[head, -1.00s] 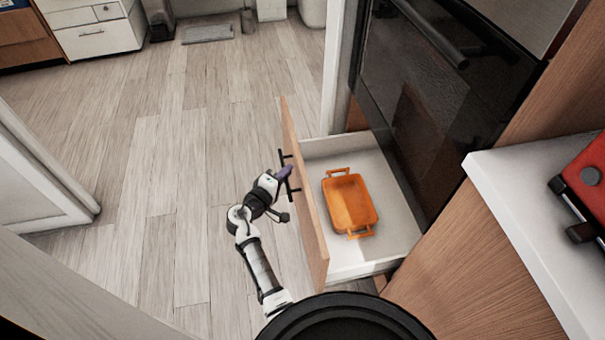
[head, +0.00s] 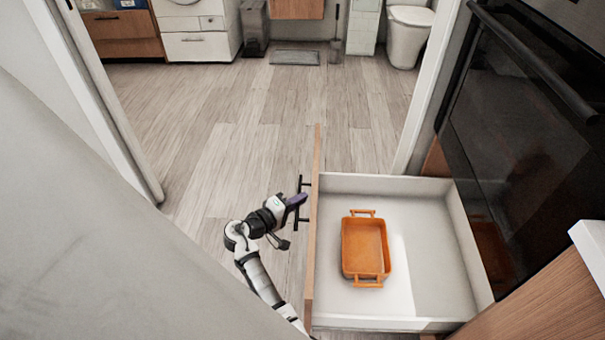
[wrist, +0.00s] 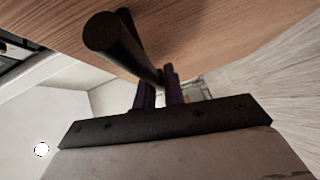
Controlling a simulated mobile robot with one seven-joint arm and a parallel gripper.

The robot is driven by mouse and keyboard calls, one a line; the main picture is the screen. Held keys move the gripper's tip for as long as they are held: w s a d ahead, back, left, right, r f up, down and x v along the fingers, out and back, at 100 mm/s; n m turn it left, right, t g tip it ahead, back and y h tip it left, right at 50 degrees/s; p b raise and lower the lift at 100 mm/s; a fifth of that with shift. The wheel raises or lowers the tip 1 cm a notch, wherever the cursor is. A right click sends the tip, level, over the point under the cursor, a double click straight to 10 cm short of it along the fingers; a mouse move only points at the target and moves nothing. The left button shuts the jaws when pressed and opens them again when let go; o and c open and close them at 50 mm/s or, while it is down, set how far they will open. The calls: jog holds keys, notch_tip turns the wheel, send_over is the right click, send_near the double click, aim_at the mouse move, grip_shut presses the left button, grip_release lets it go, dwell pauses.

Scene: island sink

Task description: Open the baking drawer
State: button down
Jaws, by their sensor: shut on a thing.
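The baking drawer (head: 438,208) is pulled well out below the oven, with its white inside showing. Its wooden front (head: 312,245) faces left in the head view. A black bar handle (head: 304,184) is fixed on that front; it also shows in the wrist view (wrist: 125,50). My gripper (head: 298,200) is at the handle, and its purple fingers (wrist: 160,92) are on either side of the bar, shut on it. An orange baking dish (head: 366,246) with two handles lies inside the drawer.
A black oven (head: 510,140) stands above the drawer on the right. A grey wall (head: 110,230) rises close to my arm on the left. Wooden floor (head: 270,140) is clear ahead. A washing machine (head: 195,25) and toilet (head: 408,35) stand at the back.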

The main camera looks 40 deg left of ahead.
jog(key=c, duration=1.5)
grip_release()
jog(key=shift+s, duration=0.1)
jog(key=p+v, duration=0.3)
jog(key=v, duration=1)
jog(key=shift+s+a, duration=0.15)
jog(key=shift+s, duration=0.1)
